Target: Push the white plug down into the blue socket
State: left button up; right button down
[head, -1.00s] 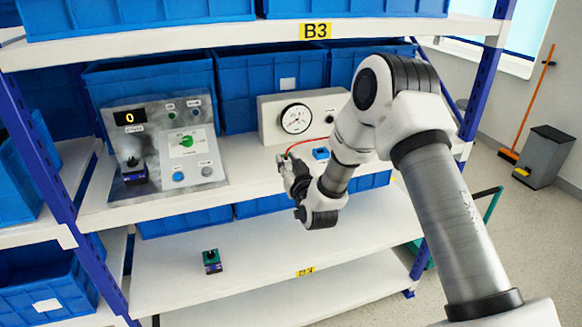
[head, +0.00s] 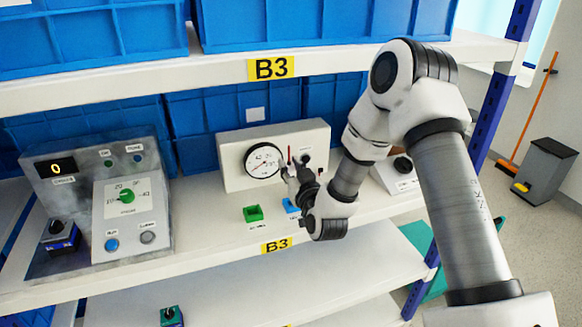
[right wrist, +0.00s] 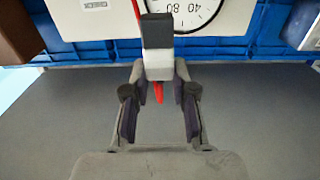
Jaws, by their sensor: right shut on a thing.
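The white plug (right wrist: 158,66), with a dark grey end, is between the fingers of my right gripper (right wrist: 158,82) in the right wrist view. A red piece shows below it. In the head view my right gripper (head: 297,172) is in front of the gauge box, and the plug is too small to make out clearly. The blue socket (head: 291,206) sits on the shelf just below the gripper, partly hidden by it. The plug appears above the socket and apart from it. My left gripper is not in view.
A gauge box (head: 232,170) stands behind the gripper. A green socket (head: 253,213) is left of the blue one. A control panel (head: 100,200) stands at the left and a small white box (head: 395,174) at the right. The upper shelf (head: 130,85) runs overhead.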

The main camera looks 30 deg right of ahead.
jog(key=shift+d+f, duration=0.15)
jog(key=shift+d, duration=0.05)
jog(key=f+b, duration=0.1)
jog(key=f, duration=0.1)
jog(key=f+b, duration=0.1)
jog(key=b, duration=0.1)
jog(key=d+f+b, duration=0.1)
jog(key=f, duration=0.1)
jog(key=shift+w+f+b, duration=0.2)
jog(key=shift+f+b, duration=0.15)
jog(key=shift+b, duration=0.05)
jog(key=shift+w+d+f, duration=0.15)
jog(key=shift+d+f, duration=0.05)
jog(key=shift+f, duration=0.25)
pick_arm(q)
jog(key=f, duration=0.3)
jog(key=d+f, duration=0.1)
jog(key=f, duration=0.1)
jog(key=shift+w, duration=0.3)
pick_arm(e)
jog(key=shift+a+r, duration=0.2)
pick_arm(q)
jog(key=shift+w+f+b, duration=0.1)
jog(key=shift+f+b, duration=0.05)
jog(key=shift+b, duration=0.15)
pick_arm(e)
jog(key=shift+d+f, duration=0.15)
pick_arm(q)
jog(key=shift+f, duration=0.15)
